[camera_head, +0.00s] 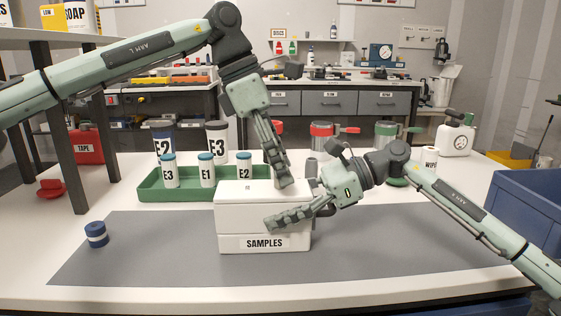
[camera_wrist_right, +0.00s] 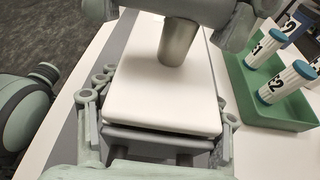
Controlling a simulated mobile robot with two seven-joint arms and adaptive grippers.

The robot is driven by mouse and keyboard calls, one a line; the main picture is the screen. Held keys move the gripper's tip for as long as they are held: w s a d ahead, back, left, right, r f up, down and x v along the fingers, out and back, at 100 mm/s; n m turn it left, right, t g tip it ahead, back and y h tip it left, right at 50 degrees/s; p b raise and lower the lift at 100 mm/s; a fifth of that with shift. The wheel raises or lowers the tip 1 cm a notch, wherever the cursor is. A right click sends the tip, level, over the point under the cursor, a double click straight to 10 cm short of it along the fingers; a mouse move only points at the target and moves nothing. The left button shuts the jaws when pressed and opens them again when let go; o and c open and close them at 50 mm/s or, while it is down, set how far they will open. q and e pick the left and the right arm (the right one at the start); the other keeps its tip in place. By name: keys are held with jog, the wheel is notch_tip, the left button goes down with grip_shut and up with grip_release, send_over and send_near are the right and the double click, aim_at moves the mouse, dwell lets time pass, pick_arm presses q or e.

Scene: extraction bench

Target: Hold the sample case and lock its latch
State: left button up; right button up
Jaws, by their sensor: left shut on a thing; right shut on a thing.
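The white sample case (camera_head: 234,218), labelled SAMPLES, stands upright on the grey mat, its lid down. My left gripper (camera_head: 282,182) reaches down onto the right part of the lid from above. In the right wrist view, a grey metal cylinder (camera_wrist_right: 178,44), seemingly the latch knob, stands over the white lid (camera_wrist_right: 160,88) beneath my left gripper. My right gripper (camera_head: 274,223) comes from the right and is shut on the case. One finger lies across its front face; the right wrist view shows fingers on both sides. The latch's locking state cannot be made out.
A green tray (camera_head: 150,197) with several blue-capped jars stands behind the case on the left. A blue bin (camera_head: 525,205) is at far right.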

pick_arm(q)
jog(key=shift+c, duration=0.2)
jog(key=m+g, duration=0.1)
jog(key=m, duration=0.2)
jog(key=shift+a+m+g, duration=0.1)
jog(key=shift+m+g, duration=0.2)
jog(key=shift+m, duration=0.1)
jog(key=m, duration=0.2)
jog(key=m+g+y, duration=0.1)
jog(key=m, duration=0.1)
jog(key=shift+w+a+m+g, duration=0.1)
jog(key=shift+m+g, duration=0.2)
jog(key=m+y, duration=0.1)
jog(key=m, duration=0.1)
jog(key=m+y, duration=0.1)
jog(key=m, duration=0.2)
jog(key=shift+w+a+g, duration=0.15)
jog(key=shift+g, duration=0.25)
jog(key=shift+f+m+g+y, duration=0.3)
jog(key=shift+m+y, duration=0.2)
jog(key=shift+m, duration=0.8)
jog(key=shift+w+r+m, duration=0.15)
jog(key=shift+r+m, duration=0.1)
jog(key=shift+m, duration=0.05)
jog(key=o, duration=1.2)
jog(key=shift+c, duration=0.2)
